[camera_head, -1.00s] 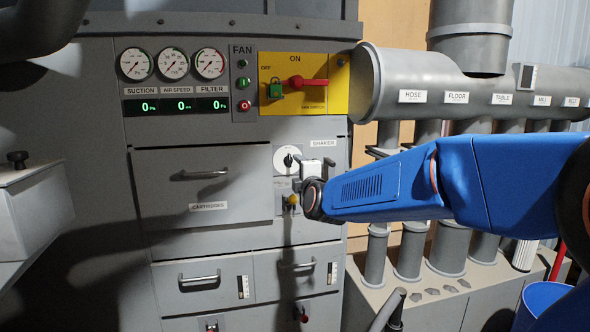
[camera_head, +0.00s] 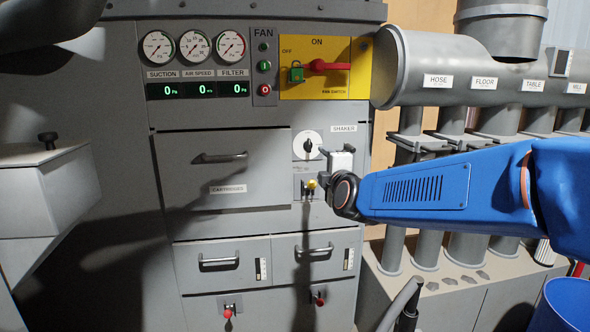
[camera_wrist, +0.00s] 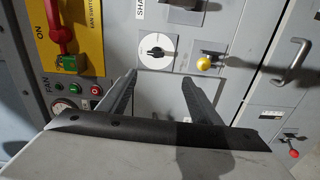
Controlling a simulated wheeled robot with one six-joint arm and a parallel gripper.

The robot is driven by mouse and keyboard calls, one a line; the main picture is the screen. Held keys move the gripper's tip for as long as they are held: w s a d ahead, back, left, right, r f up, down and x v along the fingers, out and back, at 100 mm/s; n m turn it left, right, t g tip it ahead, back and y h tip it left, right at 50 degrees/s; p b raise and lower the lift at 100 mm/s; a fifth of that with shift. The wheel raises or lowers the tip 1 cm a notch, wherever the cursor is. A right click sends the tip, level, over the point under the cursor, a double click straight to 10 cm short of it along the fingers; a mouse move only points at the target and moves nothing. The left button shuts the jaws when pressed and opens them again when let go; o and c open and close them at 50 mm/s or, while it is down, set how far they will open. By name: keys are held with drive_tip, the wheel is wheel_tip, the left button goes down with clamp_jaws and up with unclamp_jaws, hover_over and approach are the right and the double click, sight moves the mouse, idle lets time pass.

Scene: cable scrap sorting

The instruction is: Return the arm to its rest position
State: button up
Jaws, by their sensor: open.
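My blue arm (camera_head: 430,190) reaches in from the right in the head view. My gripper (camera_head: 325,166) is in front of the grey cabinet, by the white shaker dial (camera_head: 307,145) and the yellow knob (camera_head: 311,184). In the wrist view, the two dark fingers of my gripper (camera_wrist: 160,82) are spread apart with nothing between them. Beyond them are the shaker dial (camera_wrist: 156,52) and the yellow knob (camera_wrist: 204,63). I cannot tell how far the fingertips are from the panel.
The fan switch panel (camera_head: 342,88) has a red handle and a green lock. Grey ducts (camera_head: 455,75) and pipes stand behind my arm. A blue bin (camera_head: 565,305) is at lower right. A grey box (camera_head: 45,190) juts out at left. Cabinet drawers (camera_head: 222,187) are shut.

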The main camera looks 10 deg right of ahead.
drive_tip(key=s+d+f+m+g, duration=0.2)
drive_tip(key=s+f+m+g, duration=0.2)
drive_tip(key=s, duration=0.8)
drive_tip(key=s+d+f+m+g, duration=0.3)
drive_tip(key=s+f+m, duration=0.5)
drive_tip(key=s+f, duration=0.3)
drive_tip(key=s+d+f+m+g, duration=0.2)
drive_tip(key=s+f+m+g, duration=0.3)
drive_tip(key=s, duration=1)
wheel_tip(320, 180, down, 3)
drive_tip(key=shift+s+d+r+m+g, duration=0.1)
drive_tip(key=shift+s+d+m+g, duration=0.05)
drive_tip(key=shift+m+g, duration=0.25)
